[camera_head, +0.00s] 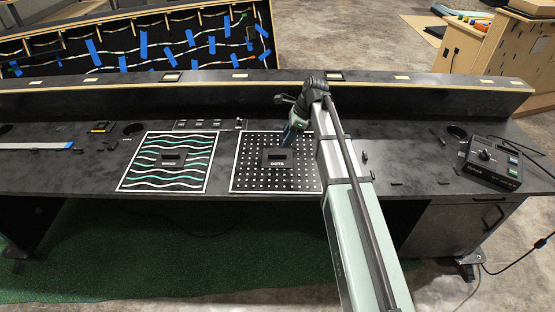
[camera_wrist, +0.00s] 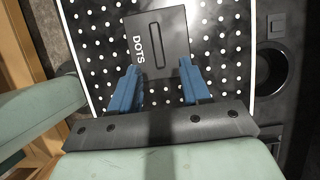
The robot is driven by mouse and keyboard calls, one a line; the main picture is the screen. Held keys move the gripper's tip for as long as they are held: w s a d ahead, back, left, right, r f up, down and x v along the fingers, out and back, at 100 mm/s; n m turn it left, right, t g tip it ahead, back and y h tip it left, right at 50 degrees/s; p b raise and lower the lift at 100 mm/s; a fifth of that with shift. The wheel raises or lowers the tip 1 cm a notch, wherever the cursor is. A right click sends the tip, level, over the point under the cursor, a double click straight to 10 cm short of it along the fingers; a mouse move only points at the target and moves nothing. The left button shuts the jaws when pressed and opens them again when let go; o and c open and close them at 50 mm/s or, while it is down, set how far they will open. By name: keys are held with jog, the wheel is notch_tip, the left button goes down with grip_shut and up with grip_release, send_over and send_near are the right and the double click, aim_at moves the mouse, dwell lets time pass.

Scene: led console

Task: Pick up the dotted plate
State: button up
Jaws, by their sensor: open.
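The dotted plate (camera_head: 255,177) is a black square with white dots and a white border, lying flat on the dark desk, right of the wavy-line plate. A raised black block labelled DOTS (camera_head: 277,158) sits at its middle. In the wrist view, the dotted plate (camera_wrist: 215,20) fills much of the picture, and the DOTS block (camera_wrist: 172,42) has a slot in its top. My gripper (camera_wrist: 156,88) is open, its two blue fingers apart at the near edge of the block. In the head view, my gripper (camera_head: 288,138) is over the plate; contact cannot be told.
The wavy-line plate (camera_head: 168,162) lies to the left. A control box (camera_head: 488,158) with a cable stands at the desk's right. A round hole (camera_wrist: 272,72) shows beside the dotted plate. A raised ledge (camera_head: 220,82) runs along the back. Small dark pieces lie right of my arm.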

aim_at(278, 153)
jog(key=shift+x, duration=3.8)
jog(key=shift+s+a+r, duration=0.1)
jog(key=shift+s+a, duration=0.05)
jog(key=shift+a, duration=0.05)
grip_shut()
